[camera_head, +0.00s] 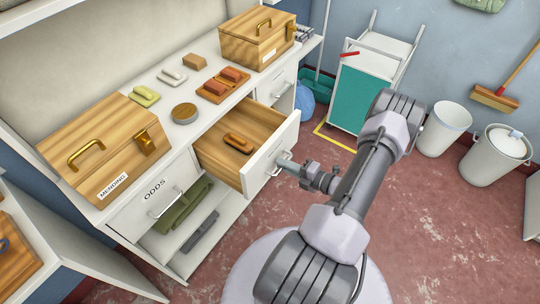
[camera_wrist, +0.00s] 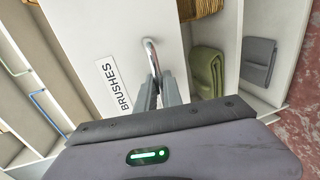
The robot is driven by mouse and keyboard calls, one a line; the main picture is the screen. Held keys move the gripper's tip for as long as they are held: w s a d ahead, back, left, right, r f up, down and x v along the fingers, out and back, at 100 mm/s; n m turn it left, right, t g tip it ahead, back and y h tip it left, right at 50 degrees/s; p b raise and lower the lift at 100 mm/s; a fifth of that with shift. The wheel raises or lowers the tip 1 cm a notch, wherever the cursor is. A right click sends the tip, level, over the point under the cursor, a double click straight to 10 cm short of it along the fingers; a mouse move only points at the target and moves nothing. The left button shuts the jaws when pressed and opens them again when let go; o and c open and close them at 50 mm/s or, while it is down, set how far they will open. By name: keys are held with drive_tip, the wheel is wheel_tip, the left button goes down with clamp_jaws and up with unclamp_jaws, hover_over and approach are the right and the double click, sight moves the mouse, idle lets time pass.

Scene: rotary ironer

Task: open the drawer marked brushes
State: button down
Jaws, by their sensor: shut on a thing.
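The brushes drawer (camera_head: 262,171) stands pulled out from the white cabinet, with a wooden inside and a brown wooden brush (camera_head: 238,143) lying in it. Its white front carries the label BRUSHES (camera_wrist: 114,87) in the wrist view. My gripper (camera_head: 288,166) is at the drawer front, shut on the metal bar handle (camera_wrist: 152,62). In the wrist view the two fingers (camera_wrist: 158,92) close around the lower end of the handle.
The ODDS drawer (camera_head: 146,209) is closed at the left, above a shelf with a folded green cloth (camera_head: 184,205). Wooden boxes (camera_head: 105,150) stand on the cabinet top. A trolley (camera_head: 362,94) and white buckets (camera_head: 444,128) stand at the right. Red floor (camera_head: 440,230) is clear at the lower right.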

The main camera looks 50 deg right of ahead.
drive_tip(key=shift+f+v, duration=0.15)
drive_tip(key=shift+v, duration=0.65)
drive_tip(key=shift+f+v, duration=0.15)
drive_tip(key=shift+v, duration=0.7)
drive_tip(key=c, duration=1.8)
unclamp_jaws()
drive_tip(key=shift+o, duration=0.2)
drive_tip(key=shift+s, duration=0.1)
drive_tip(key=p+v, duration=0.4)
drive_tip(key=v, duration=1.3)
drive_tip(key=shift+d+r, duration=0.1)
drive_tip(key=shift+r, duration=0.05)
